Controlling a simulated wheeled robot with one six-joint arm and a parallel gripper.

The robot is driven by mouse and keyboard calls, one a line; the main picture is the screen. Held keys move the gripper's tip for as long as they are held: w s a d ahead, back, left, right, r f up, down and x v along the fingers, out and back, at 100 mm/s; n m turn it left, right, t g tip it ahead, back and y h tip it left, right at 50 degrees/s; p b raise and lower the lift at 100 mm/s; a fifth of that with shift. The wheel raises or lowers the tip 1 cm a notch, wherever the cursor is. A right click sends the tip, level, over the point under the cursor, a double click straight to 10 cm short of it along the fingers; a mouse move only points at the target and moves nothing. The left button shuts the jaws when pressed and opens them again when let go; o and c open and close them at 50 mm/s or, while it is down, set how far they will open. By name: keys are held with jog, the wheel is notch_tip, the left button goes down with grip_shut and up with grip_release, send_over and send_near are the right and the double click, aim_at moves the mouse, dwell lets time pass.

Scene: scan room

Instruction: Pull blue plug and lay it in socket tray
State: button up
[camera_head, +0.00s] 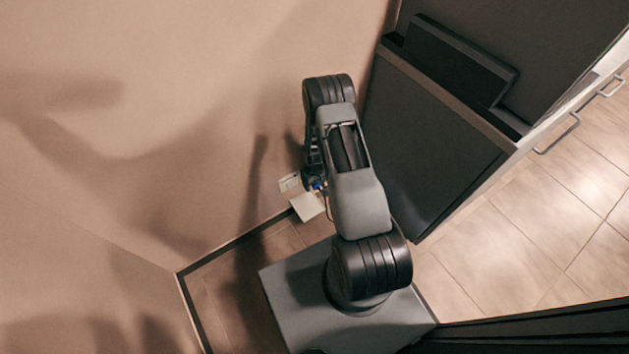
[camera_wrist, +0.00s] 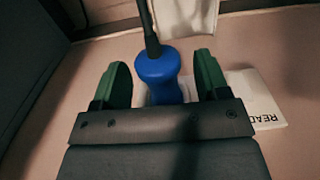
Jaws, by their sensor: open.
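The blue plug (camera_wrist: 158,68) is in the wrist view, between the two green-padded fingers of my gripper (camera_wrist: 163,72). The fingers are open, with a gap visible on each side of the plug. A dark cord rises from its end toward the top of the view. The plug's lower part is hidden behind the gripper body. In the head view the blue plug (camera_head: 317,186) is a small spot beside my arm, which hides most of the gripper. A pale tray (camera_head: 307,207) lies just below it there; a pale tray-like piece (camera_wrist: 247,22) also shows in the wrist view.
A white plate (camera_head: 289,182) is by the beige wall; its printed lettering (camera_wrist: 264,118) is partly hidden in the wrist view. A dark cabinet (camera_head: 425,140) stands close to my arm's right. Tiled floor (camera_head: 530,230) is open farther right.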

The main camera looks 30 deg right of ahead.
jog(key=c, duration=1)
jog(key=shift+s+d+p, duration=0.15)
jog(key=shift+s+p, duration=0.25)
jog(key=shift+s, duration=0.8)
jog(key=shift+s+d+p, duration=0.1)
jog(key=shift+s+p, duration=0.3)
jog(key=shift+s, duration=0.75)
jog(key=shift+s, duration=0.1)
